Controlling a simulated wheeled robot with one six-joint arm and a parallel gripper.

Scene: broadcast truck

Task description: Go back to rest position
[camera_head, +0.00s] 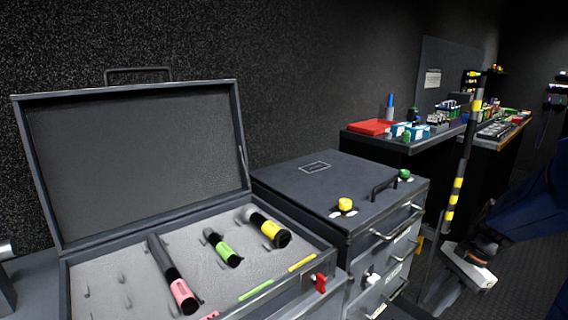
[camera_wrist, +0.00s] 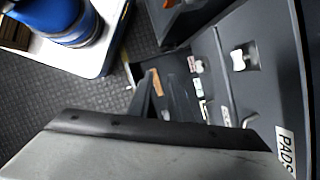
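My gripper (camera_head: 440,292) hangs at the lower right of the head view, at the end of my dark blue arm. It is in front of and to the right of the drawer cabinet (camera_head: 315,190), and appears apart from it. Its fingertips are dim and partly blurred, so I cannot tell whether they are open or shut. I see no object clearly held. In the wrist view, a large grey shape with a dark edge fills the bottom. The label "PADS" (camera_wrist: 286,150) shows at the right on a dark front.
An open case (camera_head: 150,210) at left holds pink-, green- and yellow-banded cylinders in grey foam. Yellow (camera_head: 345,205) and green (camera_head: 404,174) knobs sit on the cabinet. A striped pole (camera_head: 457,185) stands beside my arm. A cluttered counter with a red box (camera_head: 370,127) is behind.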

